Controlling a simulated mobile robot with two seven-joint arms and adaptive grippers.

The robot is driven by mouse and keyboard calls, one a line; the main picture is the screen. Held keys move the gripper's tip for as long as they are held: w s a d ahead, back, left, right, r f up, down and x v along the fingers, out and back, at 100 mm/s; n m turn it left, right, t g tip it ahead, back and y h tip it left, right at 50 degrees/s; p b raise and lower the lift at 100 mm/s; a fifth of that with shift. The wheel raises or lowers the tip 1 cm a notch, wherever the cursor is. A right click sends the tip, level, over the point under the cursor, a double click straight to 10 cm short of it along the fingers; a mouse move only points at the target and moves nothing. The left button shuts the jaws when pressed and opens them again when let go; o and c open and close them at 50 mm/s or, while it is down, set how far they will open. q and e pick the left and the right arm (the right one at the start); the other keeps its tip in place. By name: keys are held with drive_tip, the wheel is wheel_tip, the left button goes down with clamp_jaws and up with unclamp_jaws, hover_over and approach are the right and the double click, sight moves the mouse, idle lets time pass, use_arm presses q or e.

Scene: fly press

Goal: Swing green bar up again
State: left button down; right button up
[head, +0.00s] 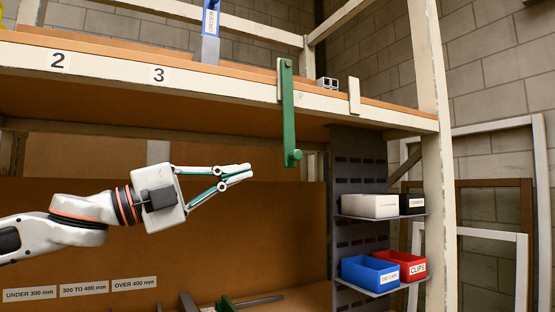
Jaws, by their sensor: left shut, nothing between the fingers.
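The green bar (288,112) hangs down from a pivot near its top at the front edge of the upper shelf. It stands nearly vertical, with a round green knob (295,155) at its lower end. A pale bracket (354,96) sits on the shelf edge to the right of the bar. My left gripper (248,171) is shut and empty. It is to the left of the knob and slightly below it, with a gap between them in the picture. My right gripper is not in view.
The upper shelf (110,75) spans above my arm. At right, a dark perforated panel (357,160) carries small bins, including a blue one (370,273) and a red one (400,264). Green and grey parts (226,303) lie low in the middle.

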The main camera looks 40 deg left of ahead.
sight(292, 157)
use_arm(q)
drive_tip(key=p+x, duration=0.2)
drive_tip(key=p, duration=0.1)
drive_tip(key=p+x, duration=0.5)
drive_tip(key=shift+s+r+p, duration=0.15)
drive_tip(key=shift+r+p, duration=0.2)
drive_tip(key=shift+r, duration=0.05)
drive_tip(key=shift+w+r+p, duration=0.25)
drive_tip(key=shift+w+p, duration=0.1)
drive_tip(key=shift+p, duration=0.55)
drive_tip(key=shift+w+d+p, duration=0.2)
drive_tip(key=shift+w+p, duration=0.15)
drive_tip(key=shift+p, duration=0.25)
drive_tip(key=shift+w+d+f+p, duration=0.15)
drive_tip(key=shift+w+f+p, duration=0.05)
drive_tip(key=shift+w+p, duration=0.1)
drive_tip(key=shift+f, duration=0.15)
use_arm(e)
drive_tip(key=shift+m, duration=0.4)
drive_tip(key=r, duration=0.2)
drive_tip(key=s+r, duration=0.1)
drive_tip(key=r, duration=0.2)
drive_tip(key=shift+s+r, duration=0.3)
